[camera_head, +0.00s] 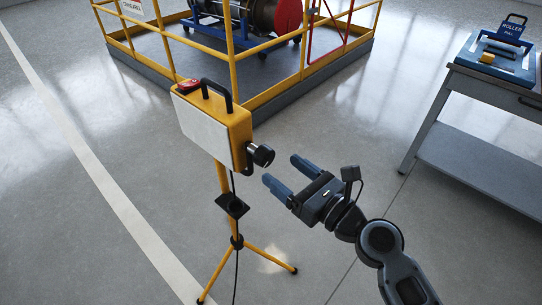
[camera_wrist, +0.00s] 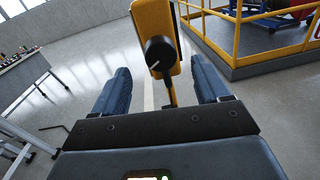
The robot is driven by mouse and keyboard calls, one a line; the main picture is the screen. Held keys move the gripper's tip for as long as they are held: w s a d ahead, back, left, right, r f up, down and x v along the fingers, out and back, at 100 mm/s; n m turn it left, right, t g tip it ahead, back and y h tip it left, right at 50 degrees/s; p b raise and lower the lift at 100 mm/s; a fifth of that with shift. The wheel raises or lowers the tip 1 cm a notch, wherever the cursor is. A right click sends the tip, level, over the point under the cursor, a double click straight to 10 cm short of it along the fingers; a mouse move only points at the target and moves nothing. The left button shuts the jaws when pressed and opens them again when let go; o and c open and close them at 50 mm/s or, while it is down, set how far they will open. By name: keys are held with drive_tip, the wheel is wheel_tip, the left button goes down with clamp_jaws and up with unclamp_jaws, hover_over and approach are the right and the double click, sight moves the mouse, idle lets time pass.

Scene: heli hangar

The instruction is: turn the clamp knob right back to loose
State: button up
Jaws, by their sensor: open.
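The black clamp knob (camera_head: 262,155) sticks out from the right side of a yellow box with a white front panel (camera_head: 205,125), mounted on a yellow tripod stand (camera_head: 224,195).
A yellow railing (camera_head: 232,60) encloses a raised grey platform behind the stand. A grey workbench (camera_head: 497,90) with a blue roller item (camera_head: 495,55) stands at the right. A black cable hangs down the tripod, whose legs spread on the floor. The floor around my gripper is clear.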

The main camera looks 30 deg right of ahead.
sight(268, 160)
drive_tip(key=p+x, duration=0.1)
drive_tip(key=x, duration=0.6)
drive_tip(key=shift+w, duration=0.15)
drive_tip(key=shift+c, duration=0.4)
drive_tip(key=c, duration=0.9)
drive_tip(key=shift+c, duration=0.2)
